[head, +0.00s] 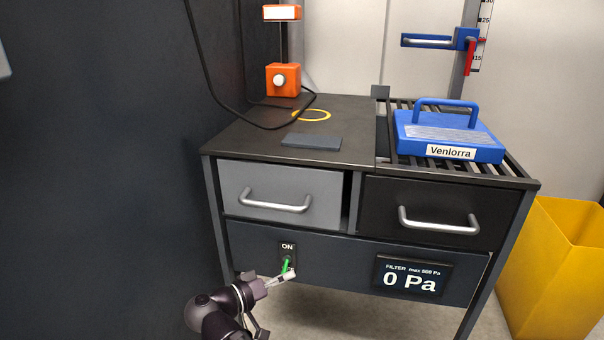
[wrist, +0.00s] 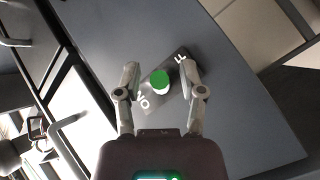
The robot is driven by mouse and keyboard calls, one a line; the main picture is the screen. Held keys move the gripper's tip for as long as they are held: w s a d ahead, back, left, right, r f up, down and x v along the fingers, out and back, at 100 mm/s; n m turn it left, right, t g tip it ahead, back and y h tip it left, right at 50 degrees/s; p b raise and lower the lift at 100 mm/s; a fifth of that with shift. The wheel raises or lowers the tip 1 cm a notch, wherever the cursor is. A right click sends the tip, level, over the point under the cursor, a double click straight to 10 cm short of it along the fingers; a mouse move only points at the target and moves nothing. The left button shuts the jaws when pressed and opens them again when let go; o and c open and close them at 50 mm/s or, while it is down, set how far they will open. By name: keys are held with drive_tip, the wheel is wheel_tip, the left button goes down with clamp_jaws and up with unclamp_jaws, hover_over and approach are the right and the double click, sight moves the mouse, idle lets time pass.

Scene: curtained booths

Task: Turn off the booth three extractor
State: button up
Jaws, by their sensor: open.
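The extractor switch is a green-tipped toggle (head: 287,265) on a dark plate marked ON, on the front panel below the grey drawer. In the wrist view the green tip (wrist: 159,77) is seen nearly end-on, with ON lettering at lower left and part of another label, an F, at upper right. My gripper (head: 283,278) is at the panel by the toggle. In the wrist view my gripper (wrist: 160,75) is open, one finger on each side of the toggle, with no clear contact. The toggle's exact tilt is hard to tell. No booth number is visible.
A display (head: 411,279) right of the switch reads FILTER max 800 Pa, 0 Pa. Above are a grey drawer (head: 250,183) and a black drawer (head: 390,192) with protruding handles. A blue Venlorra device (head: 410,135) sits on the bench. A yellow bin (head: 550,275) stands right.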

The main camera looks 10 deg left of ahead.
drive_tip(key=shift+r+p, duration=0.3)
drive_tip(key=shift+p, duration=0.15)
